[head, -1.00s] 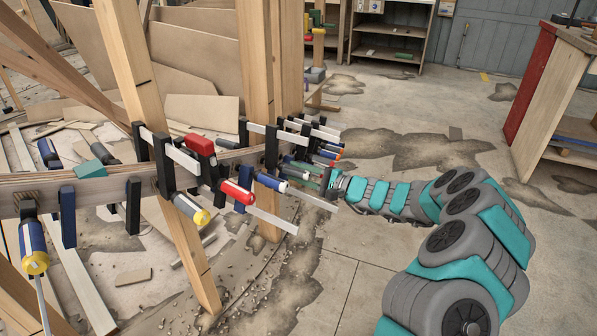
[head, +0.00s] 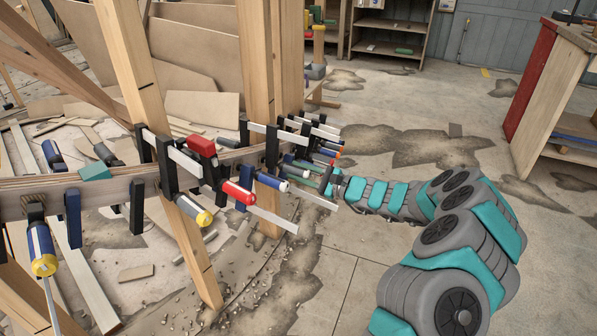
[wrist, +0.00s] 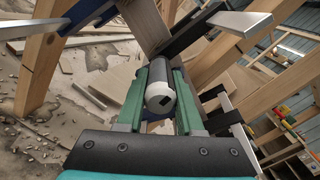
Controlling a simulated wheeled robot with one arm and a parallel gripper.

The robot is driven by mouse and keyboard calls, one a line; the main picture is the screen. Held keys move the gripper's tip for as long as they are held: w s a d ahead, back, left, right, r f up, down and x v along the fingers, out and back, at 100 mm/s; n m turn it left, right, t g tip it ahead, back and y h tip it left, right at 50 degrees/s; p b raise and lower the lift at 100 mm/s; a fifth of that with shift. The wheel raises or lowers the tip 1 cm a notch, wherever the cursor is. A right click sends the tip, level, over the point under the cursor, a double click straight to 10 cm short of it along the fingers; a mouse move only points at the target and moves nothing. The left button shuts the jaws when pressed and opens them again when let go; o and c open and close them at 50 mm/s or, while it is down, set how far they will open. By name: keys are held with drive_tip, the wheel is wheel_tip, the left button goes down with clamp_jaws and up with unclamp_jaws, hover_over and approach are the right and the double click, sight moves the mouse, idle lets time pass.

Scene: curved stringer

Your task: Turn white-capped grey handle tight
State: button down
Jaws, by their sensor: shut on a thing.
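In the wrist view the white-capped grey handle (wrist: 160,97) lies between the two green-padded fingers of my gripper (wrist: 160,78). The fingers are closed along both sides of the handle, and its white end with a dark mark faces the camera. In the head view my gripper (head: 309,169) reaches in from the right at the far group of clamps on the curved stringer (head: 100,190). The held handle is mostly hidden there by my gripper and nearby clamps.
Beside my gripper are a white-capped blue handle (head: 271,181), a red handle (head: 238,192) and a yellow-capped grey handle (head: 192,209). Metal clamp bars (wrist: 240,22) stick out close to my gripper. Wooden posts (head: 257,80) stand behind. The floor at right is open.

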drive_tip(key=shift+f, duration=0.15)
drive_tip(key=c, duration=0.5)
unclamp_jaws()
drive_tip(key=shift+c, duration=0.2)
drive_tip(key=v, duration=0.8)
drive_tip(key=shift+b, duration=0.3)
drive_tip(key=p+v, duration=0.1)
drive_tip(key=v, duration=0.5)
drive_tip(key=shift+d, duration=0.3)
drive_tip(key=shift+s, duration=0.1)
